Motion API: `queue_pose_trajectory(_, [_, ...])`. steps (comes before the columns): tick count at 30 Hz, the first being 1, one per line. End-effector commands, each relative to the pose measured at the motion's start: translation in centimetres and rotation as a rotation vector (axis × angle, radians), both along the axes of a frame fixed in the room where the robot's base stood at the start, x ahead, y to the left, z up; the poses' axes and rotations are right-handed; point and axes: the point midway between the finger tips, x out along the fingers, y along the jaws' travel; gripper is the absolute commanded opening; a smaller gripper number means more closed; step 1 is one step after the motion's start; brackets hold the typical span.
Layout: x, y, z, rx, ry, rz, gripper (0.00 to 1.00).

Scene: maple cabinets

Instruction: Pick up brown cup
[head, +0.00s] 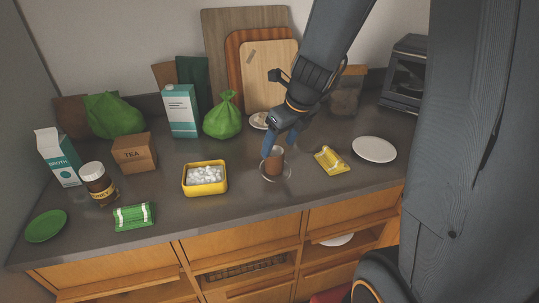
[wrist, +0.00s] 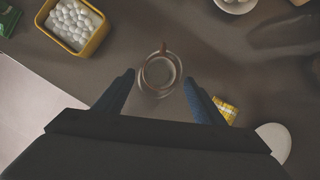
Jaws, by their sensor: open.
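The brown cup (head: 274,162) stands on a clear saucer (head: 288,174) on the dark counter, right of the yellow box. In the wrist view the cup (wrist: 160,71) is seen from above, with a thin brown rim or handle at its top edge. My gripper (head: 272,148) comes down from above, its blue fingertips close to the cup in the head view. In the wrist view my gripper (wrist: 158,88) is open, one finger to the left and one to the right of the cup's near side. I cannot tell whether a finger touches it.
A yellow box of white lumps (head: 205,190) stands left, a yellow packet (head: 331,160) and white plate (head: 374,149) right. A green bag (head: 223,118) and small bowl (head: 259,121) stand behind. The tea box (head: 134,153) is farther left. Bare counter lies in front of the cup.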

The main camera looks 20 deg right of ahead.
Motion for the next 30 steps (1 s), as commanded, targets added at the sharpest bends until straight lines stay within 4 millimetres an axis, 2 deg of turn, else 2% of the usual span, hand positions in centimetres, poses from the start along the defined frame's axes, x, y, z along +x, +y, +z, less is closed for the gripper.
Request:
queue_pose_trajectory(11, [1.2,0.9,-3.0,0.006,0.002,-0.007,0.63])
queue_pose_trajectory(19, [2.5,1.4,-6.5,0.006,0.002,-0.009,0.63])
queue_pose_trajectory(23, [2.8,1.5,-7.1,0.005,0.001,-0.010,0.63])
queue_pose_trajectory(30, [2.8,1.4,-7.1,0.005,0.000,-0.011,0.62])
